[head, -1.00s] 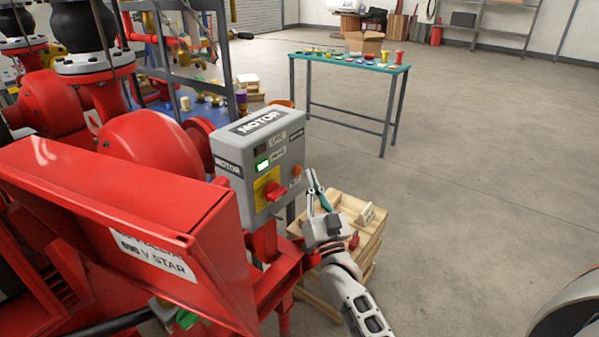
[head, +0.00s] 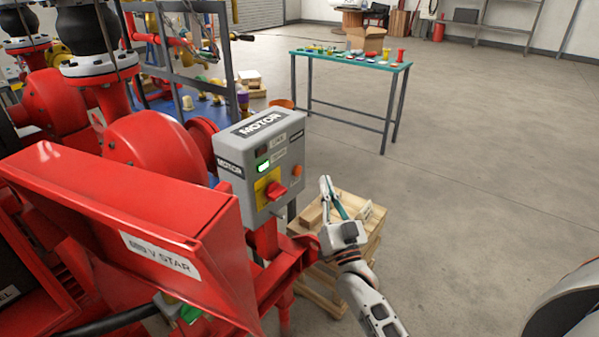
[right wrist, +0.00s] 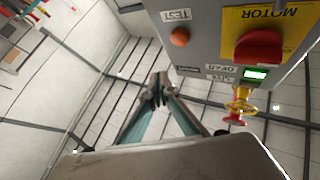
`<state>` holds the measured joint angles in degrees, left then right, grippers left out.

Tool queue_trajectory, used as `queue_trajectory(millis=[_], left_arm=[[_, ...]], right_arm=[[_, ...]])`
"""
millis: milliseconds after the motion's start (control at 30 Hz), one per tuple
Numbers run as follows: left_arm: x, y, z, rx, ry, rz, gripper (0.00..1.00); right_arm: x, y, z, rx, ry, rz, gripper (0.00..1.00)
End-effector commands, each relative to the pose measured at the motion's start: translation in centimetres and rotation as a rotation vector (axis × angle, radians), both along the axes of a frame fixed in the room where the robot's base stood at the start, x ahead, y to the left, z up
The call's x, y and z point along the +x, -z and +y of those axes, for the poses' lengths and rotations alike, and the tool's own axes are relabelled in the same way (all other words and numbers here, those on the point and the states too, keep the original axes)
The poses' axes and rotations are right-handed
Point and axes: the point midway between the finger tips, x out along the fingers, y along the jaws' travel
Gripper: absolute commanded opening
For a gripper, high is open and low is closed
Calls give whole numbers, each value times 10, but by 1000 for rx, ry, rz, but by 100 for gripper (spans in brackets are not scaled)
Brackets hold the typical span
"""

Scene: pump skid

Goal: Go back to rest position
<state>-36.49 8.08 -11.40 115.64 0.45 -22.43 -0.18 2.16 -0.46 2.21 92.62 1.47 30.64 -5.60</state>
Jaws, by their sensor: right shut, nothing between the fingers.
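My right gripper (head: 328,183) is in the head view, just right of the grey motor control box (head: 262,165) and apart from it. Its fingers point up and away, and they are shut and empty. In the right wrist view the shut fingertips (right wrist: 158,85) meet below and left of the box (right wrist: 240,45). The box has a red knob on a yellow plate (head: 268,187), a lit green display and an orange button (head: 297,170). My left gripper is not in view.
A wooden crate (head: 372,215) on a pallet stands behind and below my right gripper. Red pump machinery (head: 150,150) fills the left side. A teal-topped table (head: 350,62) with small items stands farther back. The grey floor (head: 490,150) at right is clear.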

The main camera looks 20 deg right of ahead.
Motion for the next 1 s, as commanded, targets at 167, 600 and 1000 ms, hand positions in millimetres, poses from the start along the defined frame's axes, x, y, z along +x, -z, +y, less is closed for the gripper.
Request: queue_trajectory(millis=[167, 600, 1000], left_arm=[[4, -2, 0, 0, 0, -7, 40], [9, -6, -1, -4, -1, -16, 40], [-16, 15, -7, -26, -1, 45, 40]], right_arm=[[0, 0, 0, 0, 0, 0, 0], [-20, 49, 21, -64, -43, 151, 0], [-183, 243, 101, -331, -247, 800, 0]])
